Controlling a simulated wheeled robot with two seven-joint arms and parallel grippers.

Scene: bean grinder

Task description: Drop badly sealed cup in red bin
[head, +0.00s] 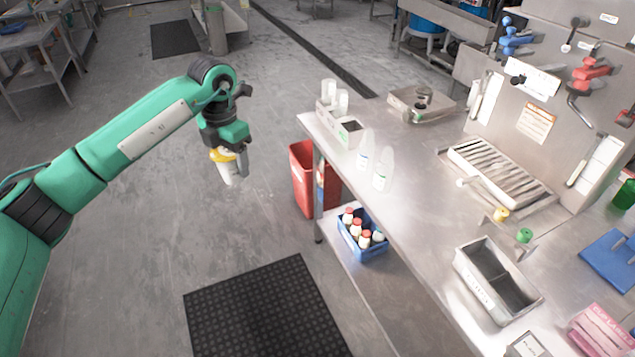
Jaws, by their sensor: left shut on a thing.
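My left gripper (228,157) hangs over the open floor, left of the red bin. It is shut on a white cup (231,173) with a yellow part near its top. The cup is slightly tilted and clear of everything below. I cannot make out its seal. The red bin (302,180) stands on the floor at the left end of the steel counter. The cup is apart from the bin, to its left. My right gripper is not in view.
The steel counter (410,200) fills the right side, with bottles (381,177), a metal bin (495,280) and a grinder drip tray (500,172) on it. A blue crate (362,246) of bottles sits on the lower shelf. A black mat (262,310) lies on the floor.

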